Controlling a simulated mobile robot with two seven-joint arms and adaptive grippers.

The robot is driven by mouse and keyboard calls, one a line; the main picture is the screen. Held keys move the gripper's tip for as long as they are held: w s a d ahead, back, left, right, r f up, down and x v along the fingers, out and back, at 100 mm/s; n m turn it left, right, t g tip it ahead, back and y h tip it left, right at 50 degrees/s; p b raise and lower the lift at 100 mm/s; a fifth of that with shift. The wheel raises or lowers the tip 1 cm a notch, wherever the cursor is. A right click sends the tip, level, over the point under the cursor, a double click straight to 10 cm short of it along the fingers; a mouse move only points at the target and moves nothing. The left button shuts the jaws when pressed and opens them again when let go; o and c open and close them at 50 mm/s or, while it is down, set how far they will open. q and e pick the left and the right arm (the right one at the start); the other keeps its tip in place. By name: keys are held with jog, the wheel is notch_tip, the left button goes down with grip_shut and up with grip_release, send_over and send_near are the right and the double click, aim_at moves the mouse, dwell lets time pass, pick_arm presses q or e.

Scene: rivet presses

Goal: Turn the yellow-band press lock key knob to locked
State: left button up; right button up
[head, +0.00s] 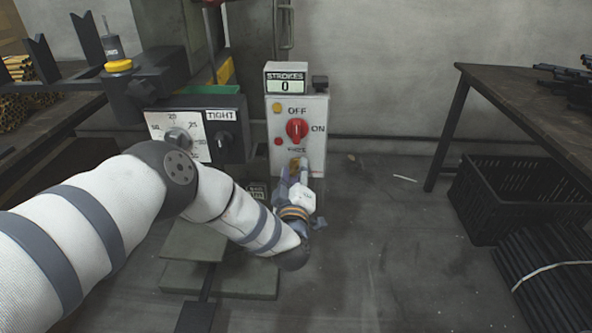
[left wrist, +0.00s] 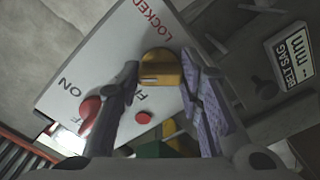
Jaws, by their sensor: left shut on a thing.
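The yellow key knob (head: 296,163) sits low on the white control box (head: 284,112) in the head view, partly hidden by my gripper. In the left wrist view the knob (left wrist: 161,67) lies between my fingers, with LOCKED printed above it and a partly covered label below. A short line crosses its face, but I cannot tell for sure which label it points to. My left gripper (head: 297,178) is shut on the knob, one finger on each side; it also shows in the left wrist view (left wrist: 161,80). My right gripper is not in view.
A red OFF/ON switch (head: 296,130) sits above the knob, under a STROKES display (head: 285,86) reading 0. A dial box (head: 232,120) marked TIGHT stands at left. A dark table (head: 530,100) and black crate (head: 500,205) stand at right. The floor between is mostly clear.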

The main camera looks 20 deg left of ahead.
pick_arm(q)
jog(key=m+p, duration=0.1)
jog(key=m, duration=0.4)
jog(key=shift+d+r+m, duration=0.1)
jog(key=shift+m, duration=2.3)
jog(key=o, duration=1.2)
jog(key=shift+c, duration=0.2)
jog(key=shift+s, duration=0.1)
jog(key=v, duration=1.1)
jog(key=shift+s, duration=0.4)
jog(key=shift+d, duration=0.1)
